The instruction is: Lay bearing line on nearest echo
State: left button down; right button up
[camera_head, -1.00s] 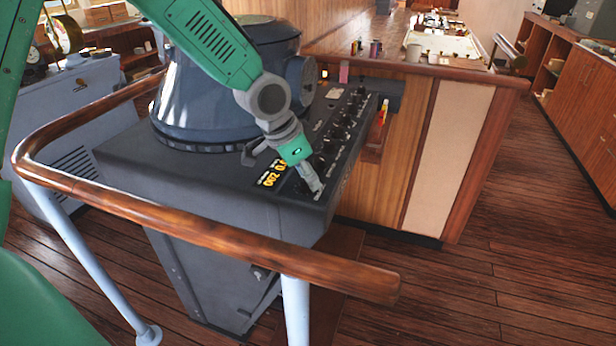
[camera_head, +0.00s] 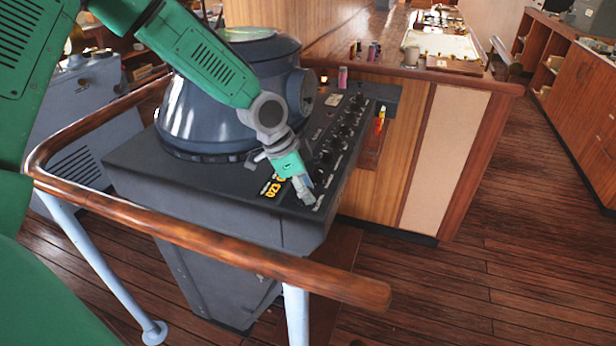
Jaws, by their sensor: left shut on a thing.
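The radar console (camera_head: 190,178) stands in front of me, a dark grey cabinet with a big blue-grey round hood (camera_head: 225,100) on top. The echoes on its screen cannot be seen from here. A row of black knobs (camera_head: 345,130) runs along the right side of its sloping panel. A small display with yellow digits (camera_head: 272,187) reads 023 at its start; its end is hidden by my gripper. My left gripper (camera_head: 305,192) points down at the panel's near right corner, shut on a small knob there, mostly hidden by the fingers. My right gripper is not in view.
A wooden handrail (camera_head: 200,240) on pale blue posts curves around the console's left and front, between me and it. A grey cabinet (camera_head: 75,130) is at left. The plank floor at right is clear.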

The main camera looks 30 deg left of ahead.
pick_arm(q)
jog(key=m, duration=0.1)
jog(key=m+g+p, duration=0.1)
jog(key=shift+s+a+f+m+h, duration=0.1)
jog(key=shift+a+f+m+h, duration=0.05)
jog(key=shift+m+h, duration=0.15)
jog(key=shift+m+g, duration=0.6)
jog(key=shift+m, duration=0.9)
jog(key=c, duration=1.3)
grip_release()
jog(key=shift+w+a, duration=0.1)
jog(key=shift+w, duration=0.1)
jog(key=shift+h+p, duration=0.3)
